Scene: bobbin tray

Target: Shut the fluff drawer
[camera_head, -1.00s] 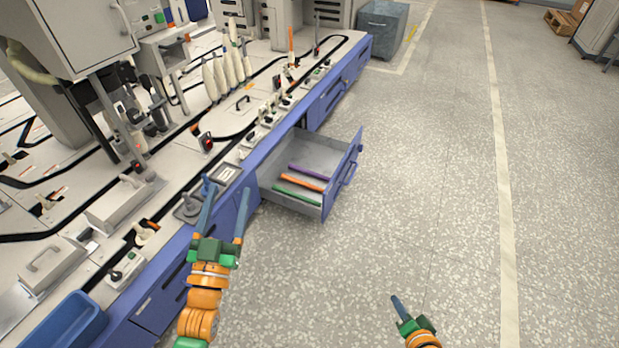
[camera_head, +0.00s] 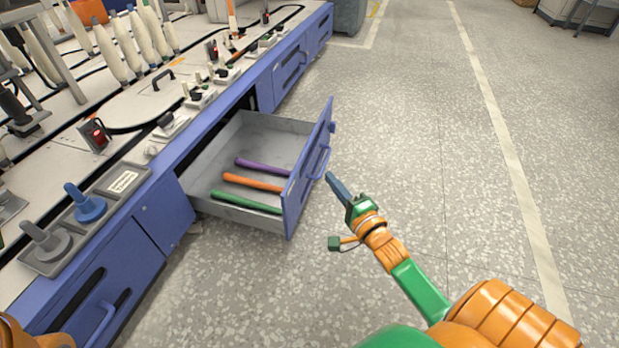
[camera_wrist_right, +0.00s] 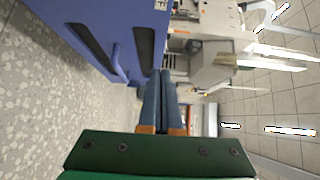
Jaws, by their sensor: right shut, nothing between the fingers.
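The fluff drawer (camera_head: 245,213) hangs open from the blue cabinet side, its grey box in plain view. It holds a purple, an orange and a green rod lying side by side. Its blue front panel (camera_head: 300,190) carries a bar handle (camera_head: 321,162) on the outer face. My right gripper (camera_head: 330,177) is shut and empty, its tip just outside the front panel near the handle; I cannot tell if it touches. The wrist view shows its closed fingers (camera_wrist_right: 161,72) beside a blue panel (camera_wrist_right: 100,25) with dark slots. My left gripper is out of view.
The machine bench (camera_head: 130,110) runs along the left, with white bobbins standing on it and a tray of pegs (camera_head: 70,235) at its near edge. The speckled floor (camera_head: 420,130) right of the drawer is clear. A grey bin (camera_head: 343,15) stands at the far end.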

